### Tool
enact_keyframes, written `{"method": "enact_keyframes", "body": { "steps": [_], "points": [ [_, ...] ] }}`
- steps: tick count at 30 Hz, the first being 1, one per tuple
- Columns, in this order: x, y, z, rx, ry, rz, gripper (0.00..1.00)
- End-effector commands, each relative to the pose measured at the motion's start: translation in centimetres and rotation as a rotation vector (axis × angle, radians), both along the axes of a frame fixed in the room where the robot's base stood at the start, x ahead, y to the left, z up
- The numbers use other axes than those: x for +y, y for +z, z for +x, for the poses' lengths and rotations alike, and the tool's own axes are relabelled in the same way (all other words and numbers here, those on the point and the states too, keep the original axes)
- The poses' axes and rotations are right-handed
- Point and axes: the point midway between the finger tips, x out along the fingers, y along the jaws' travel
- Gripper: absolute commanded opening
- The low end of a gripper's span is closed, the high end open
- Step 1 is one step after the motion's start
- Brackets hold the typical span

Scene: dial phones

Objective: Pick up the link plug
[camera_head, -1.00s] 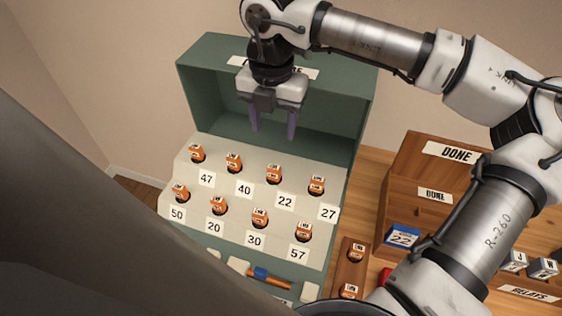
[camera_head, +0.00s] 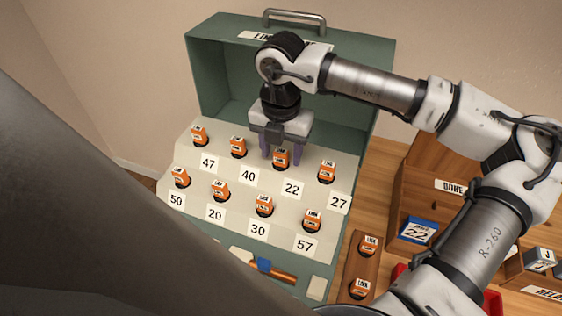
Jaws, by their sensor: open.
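Several orange link plugs with white tops stand in two rows on the sloped cream panel (camera_head: 190,152) of a green case. The back row has plugs above the labels 47 (camera_head: 199,136), 40 (camera_head: 238,148), 22 (camera_head: 281,160) and 27 (camera_head: 327,172). The front row has plugs (camera_head: 264,206) above 50, 20, 30 and 57. My gripper (camera_head: 281,158) is open and points down at the back row. Its purple fingers appear on either side of the plug above 22. I cannot tell whether they touch it.
The green case (camera_head: 380,70) has walls behind and beside the panel. A wooden strip (camera_head: 350,265) with two more orange plugs lies to the right. An orange-handled tool (camera_head: 275,271) lies at the case's front.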

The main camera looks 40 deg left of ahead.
Motion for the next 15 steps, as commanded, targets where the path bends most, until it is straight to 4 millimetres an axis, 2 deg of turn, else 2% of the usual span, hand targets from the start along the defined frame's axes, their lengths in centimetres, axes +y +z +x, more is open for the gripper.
{"method": "enact_keyframes", "body": {
  "steps": [5, 12, 15],
  "points": [
    [0.01, 0.11, 0.01, -0.001, 0.0, 0.0, 0.51],
    [0.01, 0.13, 0.02, -0.001, 0.0, 0.0, 0.2],
    [0.01, 0.13, 0.02, -0.001, 0.0, 0.0, 0.11]
  ]
}}
